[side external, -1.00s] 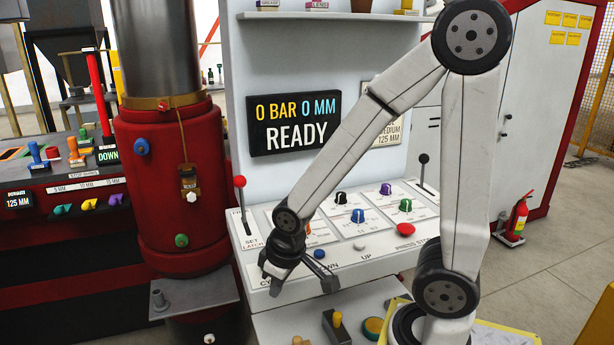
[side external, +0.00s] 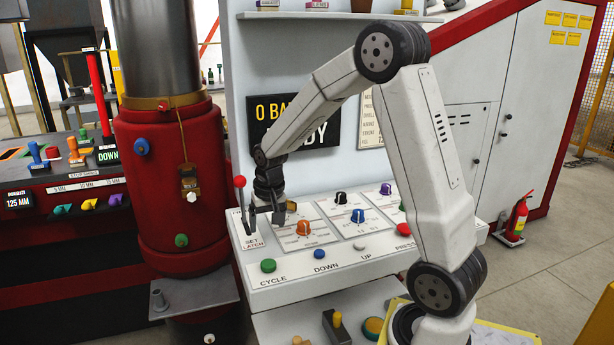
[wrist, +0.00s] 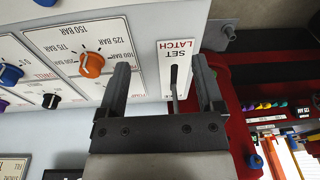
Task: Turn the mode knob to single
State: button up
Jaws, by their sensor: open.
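The sloped control panel (side external: 330,262) carries several colored knobs, and I cannot read which one is labeled mode. An orange knob (side external: 303,229) is at the front left; in the wrist view this orange knob (wrist: 91,64) has bar values around it. A black knob (side external: 340,198), a blue knob (side external: 358,215) and a purple knob (side external: 386,188) sit farther right. My gripper (side external: 265,218) is open above the panel's left end, left of the orange knob. In the wrist view my gripper (wrist: 162,75) has its fingers on either side of the set latch slot and rod.
The red-balled set latch lever (side external: 240,182) stands close to my gripper on its left. A red press cylinder (side external: 165,195) is left of the panel. A green button (side external: 268,266), a blue button (side external: 319,254) and a red button (side external: 403,229) are on the panel.

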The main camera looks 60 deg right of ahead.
jog(key=d+m, duration=0.6)
jog(key=d, duration=1.1)
jog(key=m+g, duration=0.1)
jog(key=m, duration=0.6)
send_over(341, 193)
jog(key=shift+s+a+r+y, duration=0.1)
jog(key=shift+a+r+y, duration=0.05)
jog(key=shift+y, duration=0.15)
jog(key=shift+f, duration=3.9)
grip_shut()
